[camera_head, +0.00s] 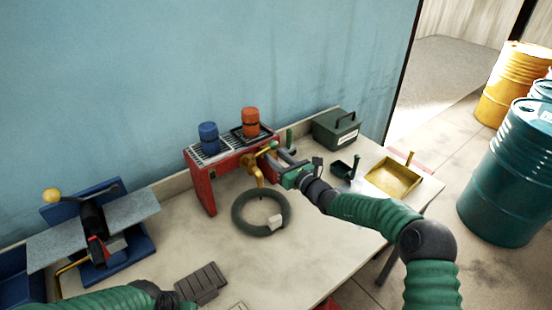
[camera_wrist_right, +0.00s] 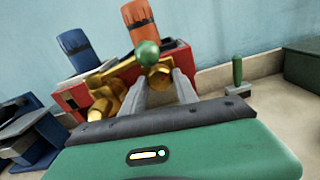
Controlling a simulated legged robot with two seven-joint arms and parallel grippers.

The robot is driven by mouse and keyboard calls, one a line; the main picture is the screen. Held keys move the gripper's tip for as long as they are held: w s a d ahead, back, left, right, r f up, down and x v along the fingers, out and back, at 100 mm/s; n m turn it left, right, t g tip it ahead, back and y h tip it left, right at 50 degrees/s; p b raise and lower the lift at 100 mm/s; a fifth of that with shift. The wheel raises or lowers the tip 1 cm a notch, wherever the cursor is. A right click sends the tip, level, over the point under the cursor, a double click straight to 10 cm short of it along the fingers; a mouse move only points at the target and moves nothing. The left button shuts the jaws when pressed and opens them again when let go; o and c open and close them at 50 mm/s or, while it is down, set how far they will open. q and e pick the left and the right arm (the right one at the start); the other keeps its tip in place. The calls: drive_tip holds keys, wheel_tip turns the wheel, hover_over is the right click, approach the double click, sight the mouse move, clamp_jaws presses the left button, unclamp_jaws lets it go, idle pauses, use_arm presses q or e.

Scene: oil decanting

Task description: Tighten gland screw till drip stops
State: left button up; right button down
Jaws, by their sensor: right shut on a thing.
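A brass tap (camera_head: 256,168) sits on the front of the red stand (camera_head: 205,187); it also shows in the right wrist view (camera_wrist_right: 108,100). My right gripper (camera_head: 277,162) reaches it from the right. In the right wrist view its two grey fingers (camera_wrist_right: 171,88) are closed about a round brass part (camera_wrist_right: 158,74), which looks like the gland screw. No drip can be made out. My left arm enters at the bottom left of the head view; its fingers are out of sight.
A blue can (camera_head: 208,136) and an orange can (camera_head: 250,121) stand on the stand. A dark ring (camera_head: 238,225) lies on the bench before the tap. A green box (camera_head: 337,129), a small dark tray (camera_head: 341,171) and a yellow tray (camera_head: 390,177) are to the right.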

drive_tip(key=m+p, duration=0.1)
drive_tip(key=m, duration=0.3)
drive_tip(key=shift+d+f+m, duration=0.1)
drive_tip(key=shift+f+m, duration=0.05)
drive_tip(key=shift+m, duration=0.25)
idle(0.4)
drive_tip(key=c, duration=1.3)
unclamp_jaws()
drive_tip(key=o, duration=0.4)
drive_tip(key=shift+d, duration=0.15)
drive_tip(key=shift+c, duration=0.2)
drive_tip(key=v, duration=1.7)
drive_tip(key=shift+b, duration=0.45)
